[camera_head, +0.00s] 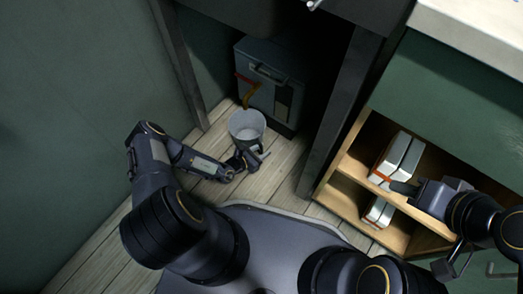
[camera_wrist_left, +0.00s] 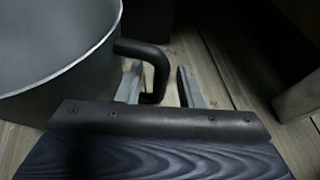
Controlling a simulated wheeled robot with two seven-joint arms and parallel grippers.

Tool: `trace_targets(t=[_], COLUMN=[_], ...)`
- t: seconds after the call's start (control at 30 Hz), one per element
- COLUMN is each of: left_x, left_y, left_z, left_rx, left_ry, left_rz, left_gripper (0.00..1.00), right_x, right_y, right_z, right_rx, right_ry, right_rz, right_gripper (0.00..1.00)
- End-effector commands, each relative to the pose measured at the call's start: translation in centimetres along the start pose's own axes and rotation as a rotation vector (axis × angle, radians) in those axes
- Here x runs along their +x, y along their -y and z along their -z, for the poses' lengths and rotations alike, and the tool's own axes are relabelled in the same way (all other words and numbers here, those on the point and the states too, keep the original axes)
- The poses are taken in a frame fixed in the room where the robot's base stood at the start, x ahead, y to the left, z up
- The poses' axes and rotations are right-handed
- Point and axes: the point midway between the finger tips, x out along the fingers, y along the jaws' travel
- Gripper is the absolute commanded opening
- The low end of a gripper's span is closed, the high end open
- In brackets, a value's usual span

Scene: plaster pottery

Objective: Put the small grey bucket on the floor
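The small grey bucket (camera_head: 247,127) is upright and empty, over the plank floor in front of the dark cabinet recess. In the left wrist view the bucket (camera_wrist_left: 50,62) fills the upper left, with its black handle (camera_wrist_left: 158,66) facing my gripper. The bucket's base is mostly hidden there, so contact with the floor is hard to judge. My left gripper (camera_head: 251,161) is low beside the bucket. In the wrist view its two fingers (camera_wrist_left: 160,86) stand apart with the handle between them. My right gripper (camera_head: 404,188) is at the shelf on the right; its fingers are unclear.
A grey metal box (camera_head: 270,78) with an orange strap stands behind the bucket. A dark post (camera_head: 340,110) rises to the right. White boxes (camera_head: 397,158) lie on the wooden shelf (camera_head: 348,190). A green wall (camera_head: 85,110) bounds the left. Bare floor (camera_head: 284,166) shows right of the bucket.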

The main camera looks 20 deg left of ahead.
Motion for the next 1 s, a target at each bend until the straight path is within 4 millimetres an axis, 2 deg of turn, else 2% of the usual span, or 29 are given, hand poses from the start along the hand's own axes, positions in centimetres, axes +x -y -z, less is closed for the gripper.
trace_targets(t=[0.17, 0.27, 0.7, 0.9, 1.0], left_x=[-0.1, -0.9, -9.8, -11.8, -12.3], left_y=[0.0, 0.0, -0.1, -0.1, -0.9], left_z=[-0.3, -0.5, -0.6, -0.4, -1.6], left_rx=[0.0, -0.001, -0.002, 0.001, 0.042], left_ry=[0.0, -0.001, -0.002, 0.0, 0.012], left_rz=[0.0, -0.001, -0.002, 0.0, 0.02], left_gripper=[0.34, 0.34, 0.34, 0.34, 0.34], right_x=[-0.2, -0.6, -3.6, -4.1, -4.1], right_y=[0.1, 0.3, 1.7, 1.9, 1.9], right_z=[0.1, 0.3, 1.8, 2.1, 2.1], right_rx=[0.0, 0.0, 0.0, 0.0, 0.0], right_ry=[0.0, 0.0, 0.0, 0.0, 0.0], right_rz=[0.0, 0.0, 0.0, 0.0, 0.0], right_gripper=[0.36, 0.36, 0.36, 0.36, 0.36])
